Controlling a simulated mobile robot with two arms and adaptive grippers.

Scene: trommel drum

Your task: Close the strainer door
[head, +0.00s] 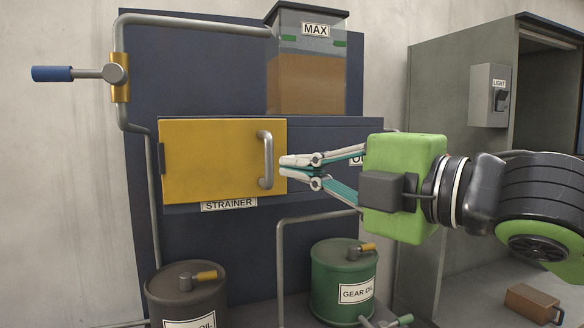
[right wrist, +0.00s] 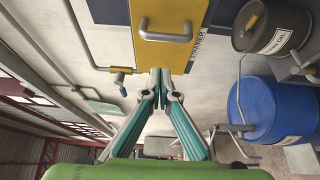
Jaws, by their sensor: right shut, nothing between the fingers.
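The strainer door (head: 210,160) is a flat yellow panel on the dark blue machine, with hinges at its left edge. A grey bar handle (head: 265,160) stands upright near its right edge. Whether the door is flush or slightly ajar I cannot tell. My right gripper (head: 284,167) is shut and empty, its tips just right of the handle, at the door's right edge. In the right wrist view the door (right wrist: 188,55) and its handle (right wrist: 165,34) lie beyond the gripper tips (right wrist: 160,73). I cannot tell whether the tips touch the door. My left gripper is not in view.
The STRAINER label (head: 229,204) is below the door. A tank marked MAX (head: 306,80) stands above. A blue-handled valve (head: 80,73) is at upper left. A dark drum (head: 187,300) and a green gear oil drum (head: 343,278) stand below. A grey cabinet (head: 440,150) is right.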

